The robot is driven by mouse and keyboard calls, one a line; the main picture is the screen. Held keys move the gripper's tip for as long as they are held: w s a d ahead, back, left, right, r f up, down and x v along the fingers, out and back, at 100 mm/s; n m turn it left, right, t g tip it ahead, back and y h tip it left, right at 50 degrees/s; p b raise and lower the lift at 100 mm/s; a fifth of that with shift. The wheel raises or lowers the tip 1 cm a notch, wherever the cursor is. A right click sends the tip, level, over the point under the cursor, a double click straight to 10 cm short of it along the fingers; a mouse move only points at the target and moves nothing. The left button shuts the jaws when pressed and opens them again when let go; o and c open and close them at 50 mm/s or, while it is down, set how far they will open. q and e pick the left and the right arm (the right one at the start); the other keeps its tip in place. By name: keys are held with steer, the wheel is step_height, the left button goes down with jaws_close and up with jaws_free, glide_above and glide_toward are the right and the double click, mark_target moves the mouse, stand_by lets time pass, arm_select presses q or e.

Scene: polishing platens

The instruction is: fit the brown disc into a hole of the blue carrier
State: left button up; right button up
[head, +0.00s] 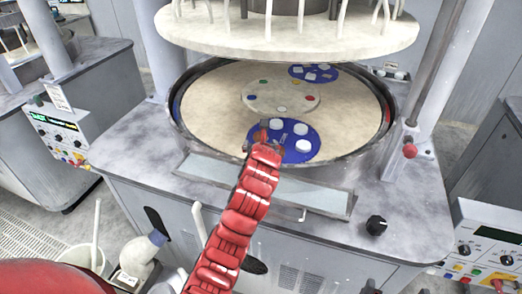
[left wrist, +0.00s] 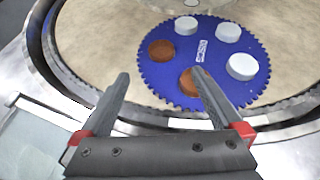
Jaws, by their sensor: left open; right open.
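The near blue carrier (head: 316,152) lies on the platen and fills the middle of the left wrist view (left wrist: 205,55). Three white discs (left wrist: 242,66) sit on its right and far parts. A brown disc (left wrist: 162,50) shows at its left. Another brown round (left wrist: 188,83) shows near its front, partly behind a finger; I cannot tell how deep either sits. My left gripper (left wrist: 160,82) is open and empty over the carrier's near edge.
The platen's raised rim (head: 345,172) runs around the beige pad. A second blue carrier (head: 327,78) lies at the back. A round centre plate (head: 282,96) lies between them. The upper plate (head: 290,40) hangs above. The pad's left side is clear.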

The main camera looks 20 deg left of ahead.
arm_select(q)
steer(key=shift+b+v, duration=0.5)
steer(key=shift+v, duration=1.4)
steer(key=shift+r, duration=0.15)
